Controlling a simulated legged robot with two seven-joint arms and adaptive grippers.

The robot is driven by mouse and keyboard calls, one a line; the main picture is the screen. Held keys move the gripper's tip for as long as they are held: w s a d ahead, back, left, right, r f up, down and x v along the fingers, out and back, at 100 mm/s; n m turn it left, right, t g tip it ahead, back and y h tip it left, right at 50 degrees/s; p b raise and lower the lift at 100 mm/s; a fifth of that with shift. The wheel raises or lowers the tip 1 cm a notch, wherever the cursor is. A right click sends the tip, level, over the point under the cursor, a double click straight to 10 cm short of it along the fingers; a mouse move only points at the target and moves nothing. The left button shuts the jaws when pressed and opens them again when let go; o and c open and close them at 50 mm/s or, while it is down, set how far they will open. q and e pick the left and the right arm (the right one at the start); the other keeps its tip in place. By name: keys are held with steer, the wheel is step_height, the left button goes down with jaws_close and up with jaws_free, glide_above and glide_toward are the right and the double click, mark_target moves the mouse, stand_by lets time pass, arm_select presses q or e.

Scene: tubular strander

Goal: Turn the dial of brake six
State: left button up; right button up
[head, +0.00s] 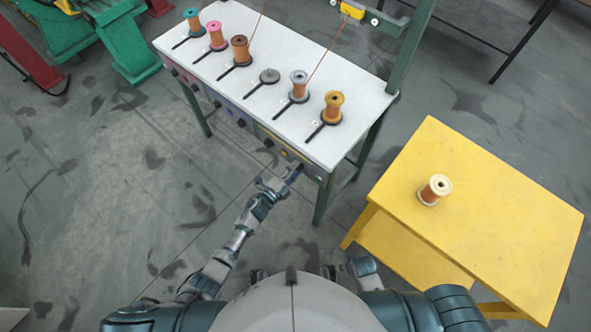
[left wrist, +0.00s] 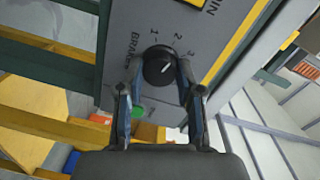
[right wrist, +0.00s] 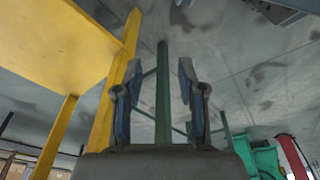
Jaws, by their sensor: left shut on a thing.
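The brake dial (left wrist: 158,66) is a round black knob with a white pointer line, on the grey front panel in the left wrist view. "BRAKE" and small numbers are printed around it, and its line points to the upper right of that picture. My left gripper (left wrist: 159,72) is shut on the dial, one finger on each side. In the head view my left gripper (head: 293,173) reaches the right end of the panel and largely hides this dial. My right gripper (right wrist: 158,72) is open and empty, with a green leg behind it.
The white-topped bench (head: 262,111) carries several spools on dark holders; one holder (head: 268,77) is without a spool. A yellow table (head: 480,215) with an orange spool (head: 434,190) stands at the right.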

arm_select(q)
steer(key=shift+a+f+n, duration=0.25)
steer(key=shift+n, duration=0.35)
arm_select(e)
steer(key=shift+s+f, duration=0.2)
steer(key=shift+f, duration=0.5)
arm_select(q)
steer(key=o, duration=1.2)
steer(key=shift+w, duration=0.1)
steer(key=shift+c, duration=0.2)
arm_select(e)
steer(key=shift+w, duration=0.1)
arm_select(q)
steer(key=v, duration=1.2)
